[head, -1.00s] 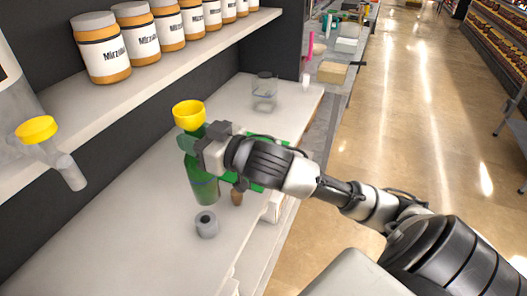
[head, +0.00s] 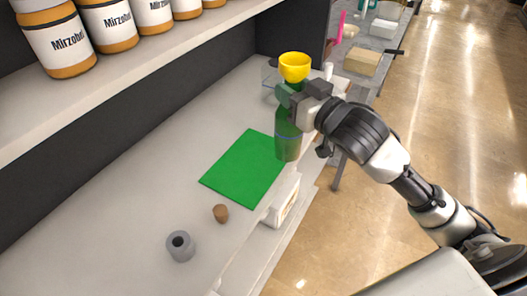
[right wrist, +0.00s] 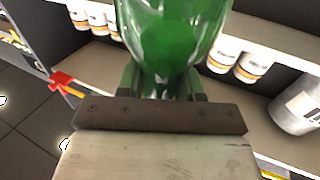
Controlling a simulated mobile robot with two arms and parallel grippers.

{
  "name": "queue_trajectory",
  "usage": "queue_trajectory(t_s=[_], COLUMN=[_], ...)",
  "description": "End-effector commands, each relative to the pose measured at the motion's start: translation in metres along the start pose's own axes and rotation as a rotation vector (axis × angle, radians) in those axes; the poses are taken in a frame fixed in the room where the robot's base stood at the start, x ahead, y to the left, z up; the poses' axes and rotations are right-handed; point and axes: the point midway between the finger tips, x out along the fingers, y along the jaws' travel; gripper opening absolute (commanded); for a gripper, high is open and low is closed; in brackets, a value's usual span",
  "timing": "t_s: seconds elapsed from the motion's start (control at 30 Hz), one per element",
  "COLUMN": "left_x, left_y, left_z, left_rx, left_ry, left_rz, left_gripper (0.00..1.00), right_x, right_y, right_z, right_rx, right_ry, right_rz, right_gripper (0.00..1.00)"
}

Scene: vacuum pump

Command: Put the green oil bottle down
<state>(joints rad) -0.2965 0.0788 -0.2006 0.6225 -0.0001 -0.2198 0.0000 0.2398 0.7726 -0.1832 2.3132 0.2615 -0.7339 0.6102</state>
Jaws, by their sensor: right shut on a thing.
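The green oil bottle (head: 288,143) is upright in the head view, with a yellow funnel-like cup (head: 294,67) on its top. My right gripper (head: 291,99) is shut around the bottle's upper part from the right. The bottle's lower end shows by the right corner of a flat green mat (head: 242,172); I cannot tell whether it touches the surface. In the right wrist view the green bottle (right wrist: 175,35) fills the space between the fingers of the gripper (right wrist: 160,85). My left gripper is not in view.
A grey hollow cylinder (head: 181,247) and a brown cork (head: 220,213) stand on the white counter (head: 130,215). A white box (head: 283,201) is at its right edge. A clear glass (head: 268,76) is partly hidden behind the bottle. Labelled jars (head: 105,25) line the shelf above.

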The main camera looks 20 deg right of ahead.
Motion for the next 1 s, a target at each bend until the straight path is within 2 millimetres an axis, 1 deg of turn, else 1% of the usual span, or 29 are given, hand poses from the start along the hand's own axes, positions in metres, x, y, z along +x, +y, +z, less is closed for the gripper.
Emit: queue_trajectory(t_s=[0.13, 0.23, 0.37, 0.5, 0.63, 0.73, 0.87, 1.0], left_x=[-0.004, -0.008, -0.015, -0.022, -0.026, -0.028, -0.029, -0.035], left_y=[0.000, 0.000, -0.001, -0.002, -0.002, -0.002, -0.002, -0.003], left_z=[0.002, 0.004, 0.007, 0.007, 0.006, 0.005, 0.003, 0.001], left_rx=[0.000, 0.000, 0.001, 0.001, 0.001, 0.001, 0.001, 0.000], left_ry=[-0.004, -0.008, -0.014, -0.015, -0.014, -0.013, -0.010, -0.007], left_rz=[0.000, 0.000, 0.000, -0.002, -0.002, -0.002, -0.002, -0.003], left_gripper=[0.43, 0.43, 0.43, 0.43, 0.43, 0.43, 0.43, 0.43], right_x=[0.011, 0.025, 0.047, 0.076, 0.097, 0.107, 0.111, 0.110], right_y=[-0.003, -0.008, -0.015, -0.024, -0.030, -0.034, -0.035, -0.036], right_z=[0.004, 0.012, 0.026, 0.043, 0.058, 0.065, 0.071, 0.092], right_rx=[0.004, 0.004, 0.003, 0.004, 0.002, 0.001, -0.001, 0.002], right_ry=[0.002, 0.001, 0.001, 0.001, 0.001, 0.002, 0.002, -0.003], right_rz=[0.001, 0.000, -0.001, 0.001, 0.001, 0.001, 0.000, 0.000], right_gripper=[0.00, 0.00, 0.00, 0.00, 0.00, 0.00, 0.00, 0.00])
